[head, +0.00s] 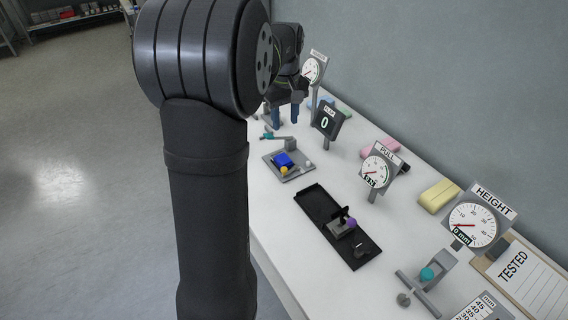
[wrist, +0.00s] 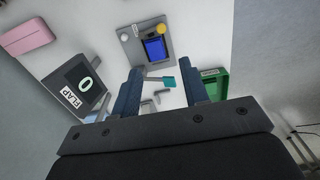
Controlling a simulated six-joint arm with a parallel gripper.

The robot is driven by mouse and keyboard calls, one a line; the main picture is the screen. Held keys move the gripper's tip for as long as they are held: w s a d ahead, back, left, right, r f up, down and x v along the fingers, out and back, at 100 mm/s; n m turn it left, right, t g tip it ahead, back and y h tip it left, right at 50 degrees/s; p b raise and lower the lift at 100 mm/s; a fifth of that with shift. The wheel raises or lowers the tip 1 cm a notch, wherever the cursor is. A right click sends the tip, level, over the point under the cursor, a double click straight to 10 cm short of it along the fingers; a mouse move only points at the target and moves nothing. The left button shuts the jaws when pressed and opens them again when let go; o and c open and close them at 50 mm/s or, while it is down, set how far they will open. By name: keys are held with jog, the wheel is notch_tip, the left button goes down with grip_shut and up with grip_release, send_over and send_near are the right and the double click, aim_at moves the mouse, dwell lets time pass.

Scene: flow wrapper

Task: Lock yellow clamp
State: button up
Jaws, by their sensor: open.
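A small grey plate (head: 300,172) on the table carries a blue block (head: 283,159), a yellow knob (head: 284,170) and a pale knob (head: 307,163). The wrist view also shows the plate (wrist: 132,50), the blue block (wrist: 155,49), the yellow knob (wrist: 160,28) and the pale knob (wrist: 125,37). The yellow knob is beside the block; whether its clamp is locked I cannot tell. My gripper (head: 285,117) is open and empty, fingers downward, beyond the plate. In the wrist view, the gripper (wrist: 162,74) has a teal-ended lever (wrist: 168,82) showing between its fingers.
The teal-ended lever (head: 268,135) stands at the plate's far side. A FLAP display (head: 325,122) reading 0 stands right of my gripper. A black tray (head: 318,204), PULL gauge (head: 376,172) and HEIGHT gauge (head: 473,222) are nearer. A green bin (wrist: 214,84) shows in the wrist view.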

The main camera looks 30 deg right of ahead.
jog(key=n, duration=0.2)
send_near(284, 168)
notch_tip(284, 168, down, 8)
jog(key=shift+r, duration=0.1)
dwell(0.3)
jog(key=shift+c, duration=0.2)
